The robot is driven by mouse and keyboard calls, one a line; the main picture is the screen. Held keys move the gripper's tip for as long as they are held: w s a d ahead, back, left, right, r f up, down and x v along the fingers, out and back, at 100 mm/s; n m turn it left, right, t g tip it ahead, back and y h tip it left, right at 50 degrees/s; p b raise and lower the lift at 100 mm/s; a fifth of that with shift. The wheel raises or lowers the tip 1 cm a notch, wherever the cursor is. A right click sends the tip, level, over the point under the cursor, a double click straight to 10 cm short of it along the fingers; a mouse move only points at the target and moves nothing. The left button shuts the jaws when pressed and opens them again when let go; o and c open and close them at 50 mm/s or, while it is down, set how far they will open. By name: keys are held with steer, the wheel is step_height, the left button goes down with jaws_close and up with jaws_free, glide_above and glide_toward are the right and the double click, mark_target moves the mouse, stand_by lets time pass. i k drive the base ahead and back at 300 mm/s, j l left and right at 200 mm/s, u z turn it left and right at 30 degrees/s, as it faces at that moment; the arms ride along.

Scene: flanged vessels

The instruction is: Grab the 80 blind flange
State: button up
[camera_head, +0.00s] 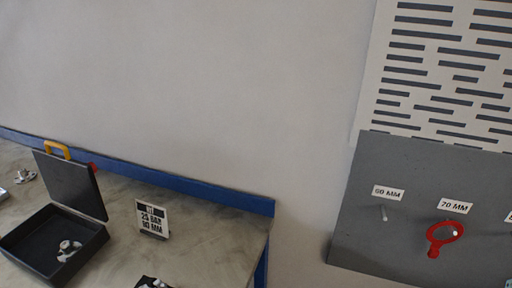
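No part that I can clearly identify as the 80 blind flange is in view. A small sign (153,218) on the table reads "25 BAR" and what looks like "80 MM". A red ring-shaped part with a short tab (443,235) hangs on the grey panel below a label (455,206) reading "70 MM". A bare peg (384,214) sticks out below another label (388,193), which looks like "60 MM". A further label at the right edge is cut off. My gripper is not in view.
An open black case (85,249) with a yellow handle stands on the grey table (190,258), a small metal part (69,247) inside. Another metal part (25,176) lies at far left. A dark object (147,283) is cut off below. A gap separates table and grey panel (380,253).

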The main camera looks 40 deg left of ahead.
mark_target(68, 249)
steer(key=u, duration=3)
steer(key=j+z, duration=0.15)
steer(key=j, duration=0.4)
steer(key=k+j+z, duration=0.1)
steer(key=j, duration=0.4)
steer(key=j+z, duration=0.45)
steer(key=j, duration=0.3)
steer(key=i+j+z, duration=0.1)
steer(key=j+z, duration=0.15)
steer(key=j, duration=0.15)
steer(key=i+j+z, duration=0.1)
steer(key=j+z, duration=0.15)
steer(key=i+j+z, duration=0.3)
steer(key=j+z, duration=0.3)
steer(key=j, duration=0.15)
